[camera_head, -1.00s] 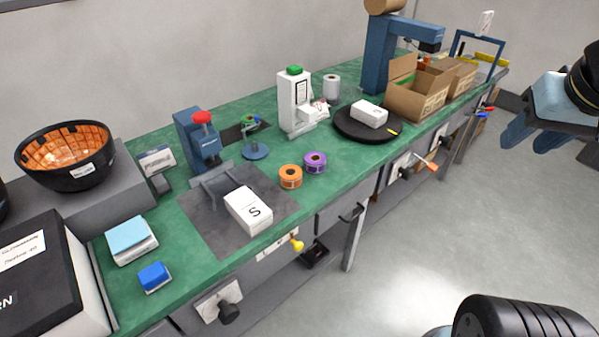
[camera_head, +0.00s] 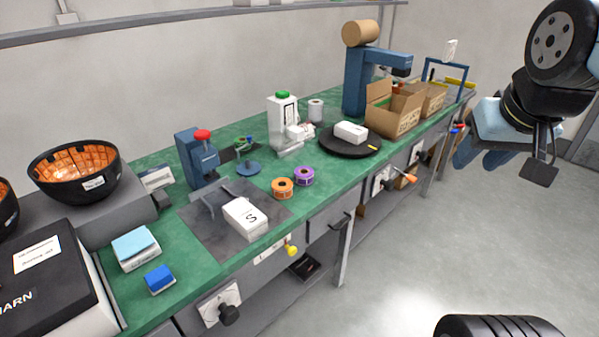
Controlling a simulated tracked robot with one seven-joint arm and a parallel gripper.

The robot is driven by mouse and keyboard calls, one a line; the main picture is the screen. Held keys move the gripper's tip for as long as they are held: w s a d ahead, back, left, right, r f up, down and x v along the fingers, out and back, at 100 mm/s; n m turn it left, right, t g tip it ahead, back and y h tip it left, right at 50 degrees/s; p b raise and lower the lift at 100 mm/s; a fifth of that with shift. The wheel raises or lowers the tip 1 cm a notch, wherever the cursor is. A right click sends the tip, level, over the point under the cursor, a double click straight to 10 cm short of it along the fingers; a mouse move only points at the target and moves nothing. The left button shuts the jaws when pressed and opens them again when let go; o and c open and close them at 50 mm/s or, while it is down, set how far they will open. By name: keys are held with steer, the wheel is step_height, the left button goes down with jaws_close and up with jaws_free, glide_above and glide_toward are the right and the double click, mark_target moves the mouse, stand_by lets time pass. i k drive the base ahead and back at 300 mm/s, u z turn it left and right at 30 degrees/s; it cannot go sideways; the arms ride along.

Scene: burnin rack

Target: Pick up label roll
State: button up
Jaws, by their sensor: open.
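An orange label roll (camera_head: 282,188) and a purple label roll (camera_head: 304,176) lie side by side near the front edge of the green bench, right of the grey mat. A white roll (camera_head: 316,110) stands further back, beside the white label dispenser (camera_head: 284,122). My gripper (camera_head: 481,158) hangs at the right, in front of the bench's right end and well apart from the rolls. Its blue fingers are open, with nothing seen between them.
A white box marked S (camera_head: 245,217) lies on the grey mat (camera_head: 205,238). A black turntable (camera_head: 349,147) carries another white box. Open cartons (camera_head: 394,110) stand at the right. The floor (camera_head: 400,260) before the bench is clear.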

mark_target(304, 175)
steer(key=z, duration=0.1)
steer(key=i, duration=1)
steer(key=u, duration=0.1)
